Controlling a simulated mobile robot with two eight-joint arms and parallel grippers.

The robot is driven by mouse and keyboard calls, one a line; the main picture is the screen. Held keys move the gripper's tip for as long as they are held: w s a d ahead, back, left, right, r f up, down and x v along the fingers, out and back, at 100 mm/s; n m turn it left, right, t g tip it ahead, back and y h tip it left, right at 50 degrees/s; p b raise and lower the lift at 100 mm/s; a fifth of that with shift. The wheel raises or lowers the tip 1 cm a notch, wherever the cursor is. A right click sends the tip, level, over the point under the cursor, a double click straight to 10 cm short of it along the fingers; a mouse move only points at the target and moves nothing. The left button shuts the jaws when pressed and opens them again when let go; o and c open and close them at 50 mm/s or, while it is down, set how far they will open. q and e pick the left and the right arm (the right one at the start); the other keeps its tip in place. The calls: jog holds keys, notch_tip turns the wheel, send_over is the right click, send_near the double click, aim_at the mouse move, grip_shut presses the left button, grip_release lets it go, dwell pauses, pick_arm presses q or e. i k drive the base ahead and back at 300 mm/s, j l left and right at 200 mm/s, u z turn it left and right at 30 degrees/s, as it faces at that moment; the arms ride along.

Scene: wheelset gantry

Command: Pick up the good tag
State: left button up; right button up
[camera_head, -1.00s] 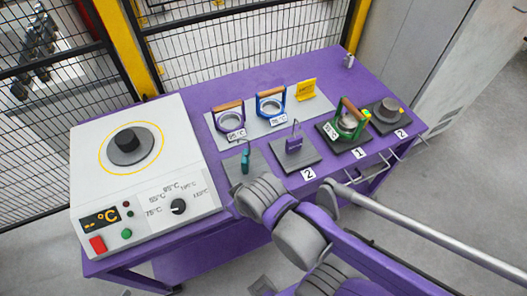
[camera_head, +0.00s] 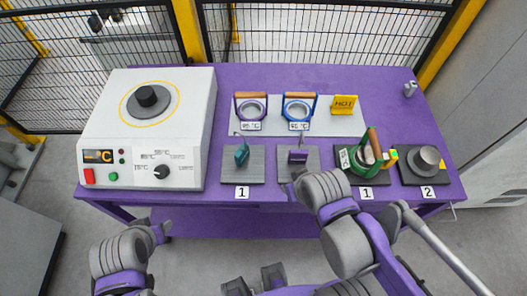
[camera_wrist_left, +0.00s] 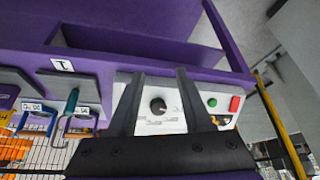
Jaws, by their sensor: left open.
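A small teal tag (camera_head: 242,155) with a thin wire stands on a grey plate marked 1. A similar purple tag (camera_head: 298,157) is on the grey plate to its right. I cannot read either tag. The teal tag also shows at the left of the left wrist view (camera_wrist_left: 72,101). My left gripper (camera_wrist_left: 163,72) is open and empty, with the stove's control panel beyond its fingers in that view. In the head view my left arm is low at the left, in front of the table. My right arm comes up from the lower right; its gripper fingers are not visible.
A white heater (camera_head: 160,125) with a knob and buttons stands at the left. Two wood-handled rings (camera_head: 251,108) and a yellow HOT sign (camera_head: 343,104) sit at the back. A green-handled ring (camera_head: 370,153) and a grey puck (camera_head: 428,158) are at the right. Mesh fencing stands behind.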

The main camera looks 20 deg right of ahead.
aim_at(242, 156)
jog(key=k+l, duration=0.1)
jog(key=l, duration=0.45)
jog(key=k+l, duration=0.1)
jog(key=l, duration=0.45)
jog(key=k+l, duration=0.1)
jog(key=l, duration=0.5)
